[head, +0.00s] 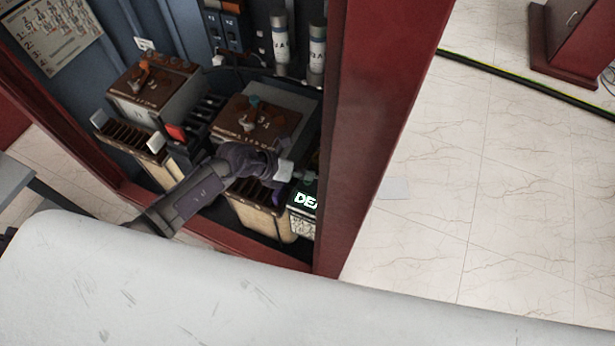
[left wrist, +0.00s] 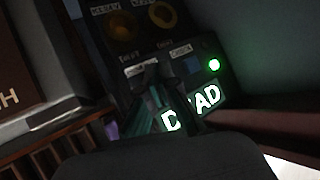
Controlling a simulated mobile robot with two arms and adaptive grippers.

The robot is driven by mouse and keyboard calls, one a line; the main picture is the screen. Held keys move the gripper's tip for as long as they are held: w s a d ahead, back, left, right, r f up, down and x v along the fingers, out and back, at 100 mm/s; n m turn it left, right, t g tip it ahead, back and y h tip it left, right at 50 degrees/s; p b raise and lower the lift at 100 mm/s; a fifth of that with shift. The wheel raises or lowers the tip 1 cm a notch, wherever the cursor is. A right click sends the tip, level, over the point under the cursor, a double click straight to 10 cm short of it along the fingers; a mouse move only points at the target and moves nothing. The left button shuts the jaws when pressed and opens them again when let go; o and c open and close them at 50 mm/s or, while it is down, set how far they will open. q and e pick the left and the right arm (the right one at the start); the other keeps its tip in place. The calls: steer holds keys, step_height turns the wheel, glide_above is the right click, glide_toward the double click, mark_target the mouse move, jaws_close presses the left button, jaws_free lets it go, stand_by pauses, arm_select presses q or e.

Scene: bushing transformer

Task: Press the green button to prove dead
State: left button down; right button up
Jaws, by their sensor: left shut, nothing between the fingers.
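My left gripper (head: 290,176) is shut and empty, reaching into the red cabinet at a small dark control box at its right side. A lit sign (head: 306,200) on the box shows the start of "DEAD"; the red post hides the rest. In the left wrist view the sign (left wrist: 207,100) glows, and my gripper fingers (left wrist: 155,78) cover part of it. A round green light (left wrist: 214,65) glows above the sign, right of the fingertips and apart from them; I cannot tell if it is the button or a lamp. My right gripper is not in view.
Two transformer units with brown tops (head: 152,84) (head: 258,122) stand in the cabinet. The red post (head: 375,130) borders the box on the right. Two dark knobs (left wrist: 124,26) (left wrist: 162,15) sit on the panel above the fingers. Open tiled floor lies right of the post.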

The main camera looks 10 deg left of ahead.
mark_target(305, 181)
arm_select(q)
steer(key=shift+r, duration=0.45)
steer(key=shift+p, duration=0.3)
step_height(305, 181, up, 5)
steer(key=p, duration=0.5)
steer(key=shift+r, duration=0.1)
stand_by(0.3)
